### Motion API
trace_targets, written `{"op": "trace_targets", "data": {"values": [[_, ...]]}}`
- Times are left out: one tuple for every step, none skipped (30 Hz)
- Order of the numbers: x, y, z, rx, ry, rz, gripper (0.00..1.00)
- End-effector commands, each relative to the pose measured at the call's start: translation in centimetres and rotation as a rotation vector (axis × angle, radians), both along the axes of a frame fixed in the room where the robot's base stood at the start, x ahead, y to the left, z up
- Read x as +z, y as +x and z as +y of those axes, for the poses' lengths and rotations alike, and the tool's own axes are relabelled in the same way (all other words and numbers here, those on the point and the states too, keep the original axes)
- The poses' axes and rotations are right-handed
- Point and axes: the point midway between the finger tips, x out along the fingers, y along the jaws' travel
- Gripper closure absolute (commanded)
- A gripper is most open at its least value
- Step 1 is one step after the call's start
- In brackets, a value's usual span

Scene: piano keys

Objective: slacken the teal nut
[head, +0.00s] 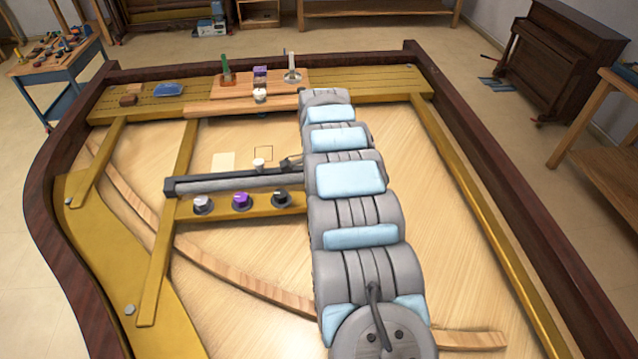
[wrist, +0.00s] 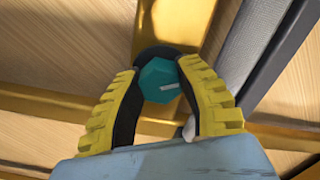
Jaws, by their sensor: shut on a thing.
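The teal nut (wrist: 160,82) is six-sided, with a short pale line on its face. It shows in the wrist view on a dark round base, by a golden bar. My gripper (wrist: 160,72) has its two yellow-padded fingers on either side of the nut and is shut on it. The tip of the right finger partly covers the nut's side. In the head view my arm hides both the gripper and the nut.
Knobs with white (head: 203,203), purple (head: 241,200) and dark (head: 282,196) tops stand left of my arm, in front of a long grey rail (head: 235,182). A small white cup (head: 258,163) is behind the rail. A dark raised rim (head: 52,215) surrounds the wooden board.

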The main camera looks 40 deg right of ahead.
Motion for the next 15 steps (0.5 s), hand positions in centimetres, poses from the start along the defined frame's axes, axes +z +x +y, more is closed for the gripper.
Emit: {"op": "trace_targets", "data": {"values": [[0.25,-0.01,0.12,0.044,0.001,0.002,1.0],[0.23,-0.05,0.08,0.072,0.001,0.002,1.0],[0.2,-0.06,0.06,0.11,0.0,0.002,1.0],[0.16,-0.06,0.11,0.139,0.001,0.002,1.0],[0.13,-0.05,0.14,0.168,0.001,0.002,1.0],[0.09,-0.08,0.12,0.207,0.002,0.002,1.0],[0.07,-0.11,0.08,0.234,0.002,0.002,1.0],[0.07,-0.12,0.06,0.262,0.002,0.002,1.0],[0.07,-0.11,0.05,0.3,0.001,0.002,1.0],[0.08,-0.09,0.05,0.329,0.001,0.001,1.0],[0.1,-0.07,0.05,0.358,0.001,0.001,1.0],[0.13,-0.07,0.02,0.395,0.0,0.0,1.0],[0.15,-0.06,0.01,0.424,-0.001,-0.001,1.0],[0.17,-0.06,0.0,0.453,-0.001,-0.001,1.0],[0.18,-0.05,-0.01,0.49,-0.001,-0.001,1.0]]}}
